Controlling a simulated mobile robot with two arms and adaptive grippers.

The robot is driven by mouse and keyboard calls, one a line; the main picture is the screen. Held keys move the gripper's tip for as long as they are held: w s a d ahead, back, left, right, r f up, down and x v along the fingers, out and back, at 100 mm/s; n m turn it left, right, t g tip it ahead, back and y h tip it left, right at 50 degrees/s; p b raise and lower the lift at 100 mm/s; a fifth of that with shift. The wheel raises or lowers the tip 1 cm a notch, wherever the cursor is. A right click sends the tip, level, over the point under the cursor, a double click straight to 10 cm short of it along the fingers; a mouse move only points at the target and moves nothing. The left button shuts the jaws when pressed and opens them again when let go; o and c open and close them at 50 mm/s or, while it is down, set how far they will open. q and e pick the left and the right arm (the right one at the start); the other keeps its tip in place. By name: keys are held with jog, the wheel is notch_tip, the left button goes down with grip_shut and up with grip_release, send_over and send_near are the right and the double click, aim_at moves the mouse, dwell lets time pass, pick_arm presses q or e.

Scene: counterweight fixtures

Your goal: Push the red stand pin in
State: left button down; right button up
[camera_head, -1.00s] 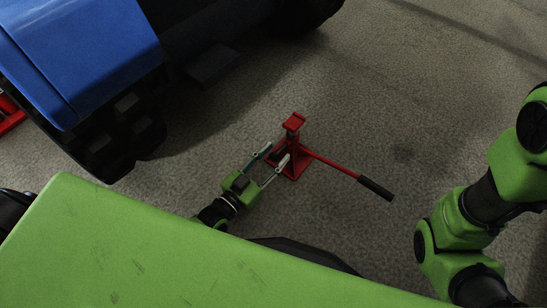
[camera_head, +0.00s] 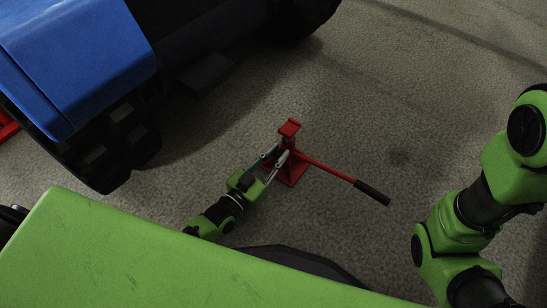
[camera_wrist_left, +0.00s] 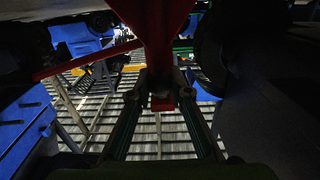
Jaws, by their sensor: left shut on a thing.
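The red stand (camera_head: 290,168) is upright on the floor in the head view, with a square base, a narrow post and a flat top. Its red side bar ends in a black grip (camera_head: 372,193). My left gripper (camera_head: 279,153) reaches it from the lower left, its fingers shut on the lower post. In the left wrist view, the stand (camera_wrist_left: 160,35) is dark red above and between the fingertips (camera_wrist_left: 160,94), and a small red part (camera_wrist_left: 161,103) shows between them. I cannot make out the pin clearly. My right arm is at the right; its gripper is out of view.
A blue vehicle (camera_head: 75,60) with a dark tyre (camera_head: 105,155) stands at the upper left. Another red object (camera_head: 8,126) shows at the left edge. The grey floor (camera_head: 420,110) right of the stand is clear.

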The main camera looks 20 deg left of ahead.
pick_arm(q)
jog(key=c, duration=1.8)
grip_release()
jog(key=shift+f, duration=0.1)
jog(key=shift+d, duration=0.1)
jog(key=v, duration=1.2)
